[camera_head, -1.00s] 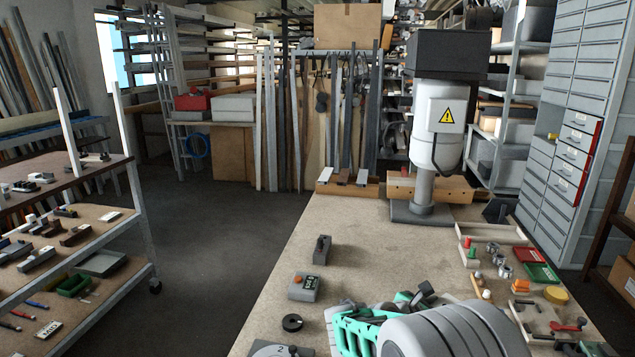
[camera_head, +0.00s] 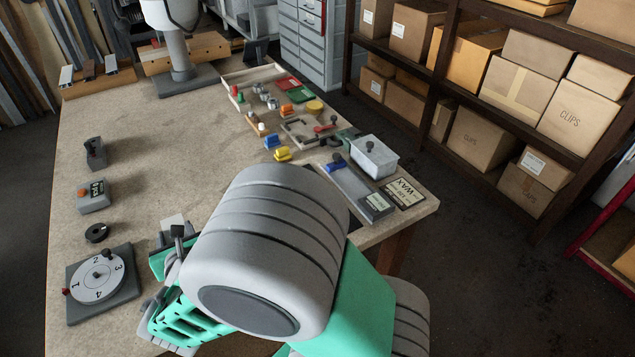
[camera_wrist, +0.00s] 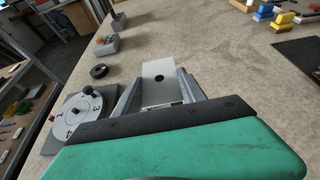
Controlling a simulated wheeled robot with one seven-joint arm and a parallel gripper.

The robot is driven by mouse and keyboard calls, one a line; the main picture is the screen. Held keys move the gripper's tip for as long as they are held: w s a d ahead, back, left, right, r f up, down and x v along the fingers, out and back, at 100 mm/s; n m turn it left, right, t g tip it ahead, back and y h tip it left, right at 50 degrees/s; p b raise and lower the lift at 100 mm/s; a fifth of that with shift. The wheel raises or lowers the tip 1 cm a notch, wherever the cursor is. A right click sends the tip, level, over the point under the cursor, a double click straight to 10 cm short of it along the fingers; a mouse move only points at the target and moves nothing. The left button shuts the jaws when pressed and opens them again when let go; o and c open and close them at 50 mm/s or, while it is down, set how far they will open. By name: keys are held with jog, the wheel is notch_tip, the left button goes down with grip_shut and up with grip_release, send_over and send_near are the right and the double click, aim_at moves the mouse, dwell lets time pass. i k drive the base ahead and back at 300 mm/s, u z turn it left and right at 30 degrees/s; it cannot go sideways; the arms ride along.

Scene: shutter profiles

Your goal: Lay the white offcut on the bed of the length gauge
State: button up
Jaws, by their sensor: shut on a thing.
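The white offcut (camera_wrist: 158,80), a short pale piece with a dark round hole, sits between the fingers of my gripper (camera_wrist: 157,92). My gripper is shut on it above the bench. In the head view a pale end of the offcut (camera_head: 173,221) shows beyond my gripper (camera_head: 172,238), and my wrist hides the rest. A long grey fixture with a blue knob, which looks like the length gauge (camera_head: 354,188), lies near the bench's right front edge, to the right of my gripper.
A numbered dial on a grey plate (camera_head: 103,283), a black ring (camera_head: 97,233) and a small orange-buttoned device (camera_head: 94,196) stand left. The middle of the bench (camera_head: 165,130) is bare.

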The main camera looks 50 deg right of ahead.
aim_at(351, 185)
jog(key=k, duration=0.3)
jog(key=u, duration=2.75)
jog(key=k, duration=2.15)
jog(key=u, duration=0.45)
